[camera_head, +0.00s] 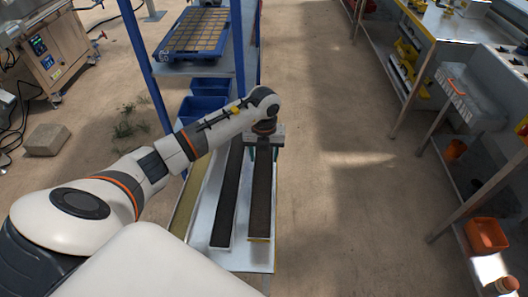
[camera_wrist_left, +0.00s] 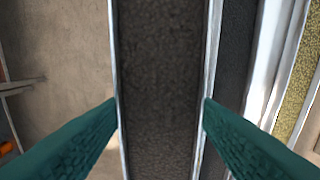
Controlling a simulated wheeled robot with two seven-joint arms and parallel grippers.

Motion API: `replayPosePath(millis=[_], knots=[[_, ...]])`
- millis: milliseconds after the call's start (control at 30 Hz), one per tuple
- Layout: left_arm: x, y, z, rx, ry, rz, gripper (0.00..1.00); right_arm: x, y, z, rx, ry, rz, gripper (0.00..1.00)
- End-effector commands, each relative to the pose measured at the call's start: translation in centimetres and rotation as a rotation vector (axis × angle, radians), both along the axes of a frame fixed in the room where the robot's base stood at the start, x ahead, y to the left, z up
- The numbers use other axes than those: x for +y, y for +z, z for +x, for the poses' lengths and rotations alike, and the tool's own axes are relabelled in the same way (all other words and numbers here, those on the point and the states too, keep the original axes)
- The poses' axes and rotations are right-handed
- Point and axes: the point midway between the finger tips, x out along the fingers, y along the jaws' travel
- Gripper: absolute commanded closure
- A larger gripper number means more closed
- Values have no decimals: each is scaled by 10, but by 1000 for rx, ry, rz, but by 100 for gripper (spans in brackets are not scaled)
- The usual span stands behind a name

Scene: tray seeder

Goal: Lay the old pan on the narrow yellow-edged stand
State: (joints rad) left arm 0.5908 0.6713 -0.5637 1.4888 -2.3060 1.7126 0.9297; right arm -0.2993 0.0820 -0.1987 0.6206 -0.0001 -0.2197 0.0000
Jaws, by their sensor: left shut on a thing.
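My left gripper (camera_head: 264,151) is shut across a long narrow pan (camera_head: 260,200) with thin metal sides and dark brown soil. In the left wrist view, the green fingers (camera_wrist_left: 160,105) touch or nearly touch both sides of this pan (camera_wrist_left: 160,60). In the head view, a short yellow edge (camera_head: 259,240) shows at the pan's near end. It may belong to the yellow-edged stand; I cannot tell whether the pan rests on it or is above it. My right gripper is out of view.
A blacker pan (camera_head: 227,205) lies just left of the held one, and a yellow-green pan (camera_head: 187,205) farther left. A pale metal surface (camera_head: 245,260) is below them. Blue posts and blue bins (camera_head: 203,107) stand beyond.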

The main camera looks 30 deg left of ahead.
Motion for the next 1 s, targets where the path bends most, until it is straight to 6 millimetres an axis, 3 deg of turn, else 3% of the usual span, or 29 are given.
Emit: replayPosePath(millis=[700,1000], knots=[[1,-71,1,-3,0,2,68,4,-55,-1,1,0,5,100],[0,-79,1,-3,-1,1,68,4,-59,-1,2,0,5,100]])
